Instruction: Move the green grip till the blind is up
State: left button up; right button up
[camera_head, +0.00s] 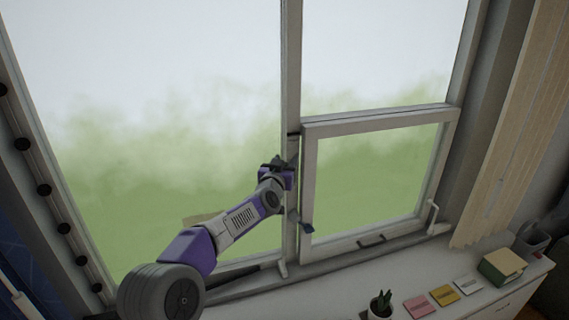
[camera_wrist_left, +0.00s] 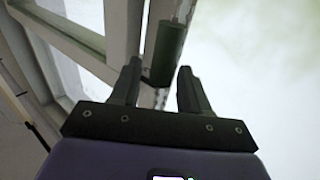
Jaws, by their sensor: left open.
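The green grip (camera_wrist_left: 167,52) is a dark green cylinder hanging upright from a thin cord or rod in the left wrist view. It shows between and just beyond the two fingertips of my left gripper (camera_wrist_left: 159,75), which is open, with the left finger nearer to it. I cannot tell whether a finger touches it. In the head view my left gripper (camera_head: 277,165) is at the window's central post, and I cannot make out the grip there. No raised or lowered blind is clearly visible across the panes. My right gripper is out of view.
The central post (camera_head: 291,75) stands beside a lower framed sash (camera_head: 382,118). Beige vertical slats (camera_head: 520,130) hang at the right. The white sill cabinet below carries a potted plant (camera_head: 381,304), coloured notes (camera_head: 443,295) and a green box (camera_head: 502,266).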

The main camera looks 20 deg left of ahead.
pick_arm(q)
jog(key=s+b, duration=0.2)
jog(key=s, duration=0.5)
jog(key=shift+s, duration=0.25)
